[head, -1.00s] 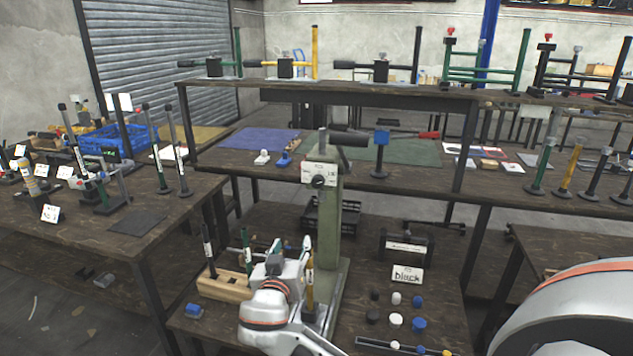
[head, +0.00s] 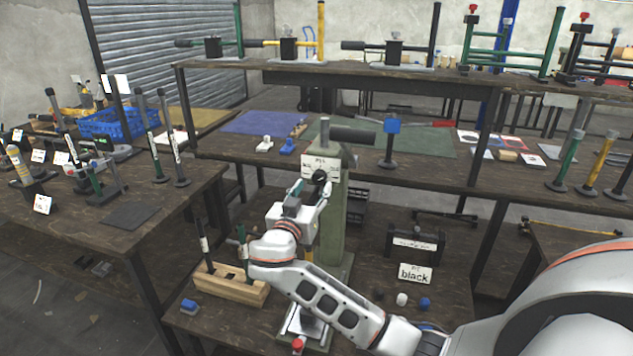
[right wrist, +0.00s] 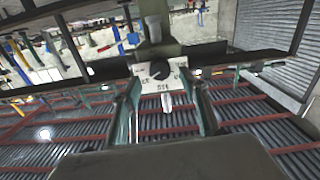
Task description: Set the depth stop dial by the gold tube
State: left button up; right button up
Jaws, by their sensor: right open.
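The depth stop dial is a black knob (head: 319,176) on a white plate (head: 310,163), on the upper part of a green-grey press column (head: 333,225). In the right wrist view the dial (right wrist: 161,73) shows on its plate, whose small marks I cannot read surely. My right gripper (head: 318,192) is just in front of and below the knob. In the right wrist view its two fingers (right wrist: 166,88) are apart with nothing held between them. A bit of gold tube (head: 309,254) shows below the gripper, mostly hidden by my arm. My left gripper is not in view.
A wooden holder (head: 232,286) with dark and green tubes stands left of the press. A "black" sign (head: 414,273) and small white and blue caps (head: 424,304) lie to the right. A shelf with a blue-headed post (head: 391,142) is behind.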

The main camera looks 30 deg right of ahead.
aim_at(318, 181)
jog(key=shift+x, duration=1.85)
jog(key=c, duration=1.1)
jog(key=shift+f, duration=0.15)
